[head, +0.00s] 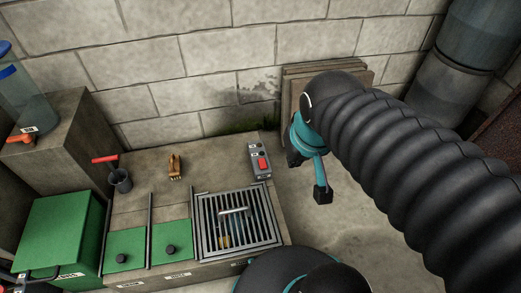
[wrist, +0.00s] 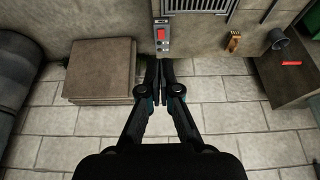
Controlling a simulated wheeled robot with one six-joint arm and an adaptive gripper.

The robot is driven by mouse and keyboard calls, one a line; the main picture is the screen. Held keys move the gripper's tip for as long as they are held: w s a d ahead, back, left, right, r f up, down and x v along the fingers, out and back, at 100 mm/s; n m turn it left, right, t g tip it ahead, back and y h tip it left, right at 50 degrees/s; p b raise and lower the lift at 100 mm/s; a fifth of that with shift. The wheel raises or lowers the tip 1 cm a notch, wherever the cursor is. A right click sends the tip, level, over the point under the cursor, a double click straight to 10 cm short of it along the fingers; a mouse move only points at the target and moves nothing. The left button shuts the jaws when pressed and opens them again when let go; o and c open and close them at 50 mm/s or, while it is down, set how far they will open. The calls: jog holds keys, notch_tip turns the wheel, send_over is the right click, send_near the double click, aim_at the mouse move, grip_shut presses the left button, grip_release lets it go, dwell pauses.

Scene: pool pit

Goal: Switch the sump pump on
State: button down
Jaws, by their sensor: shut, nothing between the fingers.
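A grey switch box (head: 260,161) with a red rocker switch (head: 263,163) sits on the concrete ledge, behind the grate's right corner. In the wrist view the red switch (wrist: 161,34) shows just beyond my fingertips. My gripper (head: 310,177) is to the right of the box in the head view, apart from it. In the wrist view my gripper (wrist: 161,64) is shut and empty, its tips pointing towards the box. Whether the switch is on or off I cannot tell. A barred grate (head: 205,246) covers a pit; what lies beneath it is mostly hidden.
Green panels (head: 124,250) lie left of the grate.

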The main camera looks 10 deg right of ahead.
jog(key=w+f+g+b, duration=0.5)
jog(key=w+f, duration=1.6)
jog(key=w, duration=0.2)
send_over(262, 160)
jog(key=shift+f+t, duration=0.1)
jog(key=shift+t, duration=0.3)
jog(key=shift+s, duration=0.1)
notch_tip(262, 160, down, 14)
jog(key=shift+b, duration=1.05)
